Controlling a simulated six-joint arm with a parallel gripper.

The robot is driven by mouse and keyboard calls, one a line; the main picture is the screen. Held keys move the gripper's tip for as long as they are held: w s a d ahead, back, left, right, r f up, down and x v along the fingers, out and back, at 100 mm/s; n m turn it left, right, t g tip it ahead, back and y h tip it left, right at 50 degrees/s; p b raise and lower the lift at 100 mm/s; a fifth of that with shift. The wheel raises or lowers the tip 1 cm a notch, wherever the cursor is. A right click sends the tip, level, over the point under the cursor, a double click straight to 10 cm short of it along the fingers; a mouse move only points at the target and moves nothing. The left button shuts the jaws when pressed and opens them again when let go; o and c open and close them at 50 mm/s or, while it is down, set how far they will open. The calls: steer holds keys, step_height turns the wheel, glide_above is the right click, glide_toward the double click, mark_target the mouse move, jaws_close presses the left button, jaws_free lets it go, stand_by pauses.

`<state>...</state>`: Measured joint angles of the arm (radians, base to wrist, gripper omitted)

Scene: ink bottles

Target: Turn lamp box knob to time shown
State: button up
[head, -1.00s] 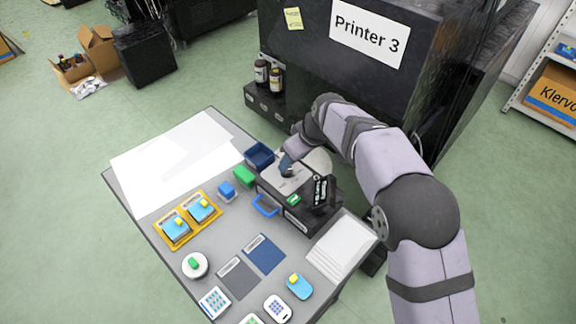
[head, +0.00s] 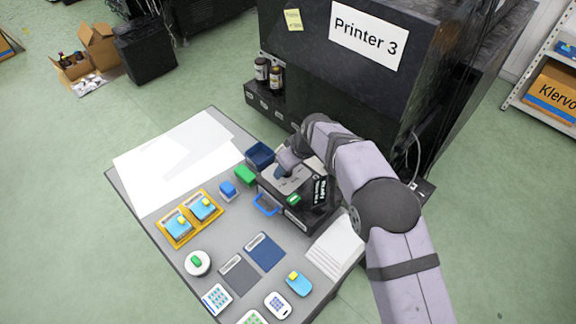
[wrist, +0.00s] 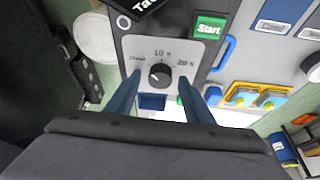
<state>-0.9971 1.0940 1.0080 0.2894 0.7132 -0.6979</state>
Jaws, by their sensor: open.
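The lamp box (head: 296,215) is a dark box with a grey top panel on the table, in front of the printer. Its round black knob (wrist: 160,75) sits on the light dial plate (wrist: 188,49) in the wrist view. Marks reading "10 s" and "20 s" are legible; the left mark is not. A green Start button (wrist: 209,27) is beside the dial. A black sign (head: 320,190) stands on the box; its text is too small to read, and only part shows in the wrist view. My gripper (wrist: 160,86) is open, its blue fingers on either side of the knob; contact is unclear.
A blue bin (head: 260,154), a green block (head: 245,175) and a blue handle (head: 266,206) are close to the box. Yellow trays (head: 189,219) and white sheets (head: 170,160) lie to the left. The black printer (head: 340,90) rises behind.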

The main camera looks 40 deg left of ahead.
steer(key=c, duration=1)
steer(key=shift+c, duration=0.2)
steer(key=shift+m, duration=0.4)
steer(key=m, duration=0.2)
steer(key=m+t+b, duration=0.1)
steer(key=shift+s+a+m+t+h, duration=0.1)
steer(key=shift+s+m+t+h, duration=0.1)
steer(key=shift+m+t+h, duration=0.15)
steer(key=m+t+b, duration=0.1)
steer(key=m, duration=0.1)
steer(key=m+h+b, duration=0.1)
steer(key=m+b, duration=0.1)
steer(key=m, duration=0.1)
steer(key=shift+s+a+f+m+t+b, duration=0.1)
steer(key=shift+a+m+t+b, duration=0.05)
steer(key=shift+m+t+b, duration=0.15)
steer(key=m+h, duration=0.1)
steer(key=m, duration=0.2)
steer(key=shift+t+h, duration=0.25)
steer(key=shift+t, duration=0.1)
steer(key=shift+r+m+p, duration=0.2)
steer(key=shift+m+p, duration=0.1)
steer(key=shift+m, duration=0.55)
steer(key=shift+a+f+m+h+p, duration=0.1)
steer(key=shift+m+h+p, duration=0.55)
steer(key=shift+m, duration=0.25)
steer(key=o, duration=1)
